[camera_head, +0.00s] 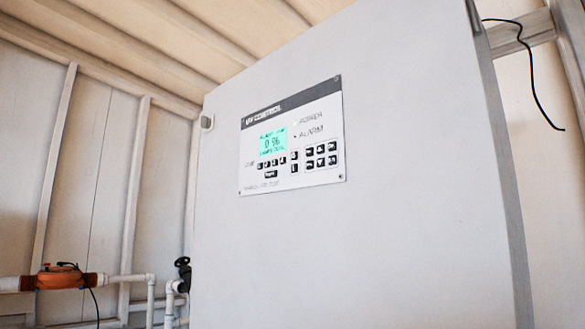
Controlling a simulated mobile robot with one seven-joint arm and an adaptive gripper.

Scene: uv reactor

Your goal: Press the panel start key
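The control panel (293,138) is a white rectangular plate with a dark header reading "UV CONTROL", fixed to the front of a large grey cabinet (400,230). Its lit cyan screen (272,143) shows digits that look like "0 96". Small dark keys (271,162) run in a row below the screen, with another key block (320,156) to the right. The key labels are too small to read, so I cannot tell which is the start key. "POWER" and "ALARM" indicators (296,136) sit at the upper right of the panel. My gripper is not in view.
An orange device (62,278) sits on white pipes at the lower left, beside a black valve handle (183,268). A black cable (540,80) hangs at the upper right. The space in front of the panel appears clear.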

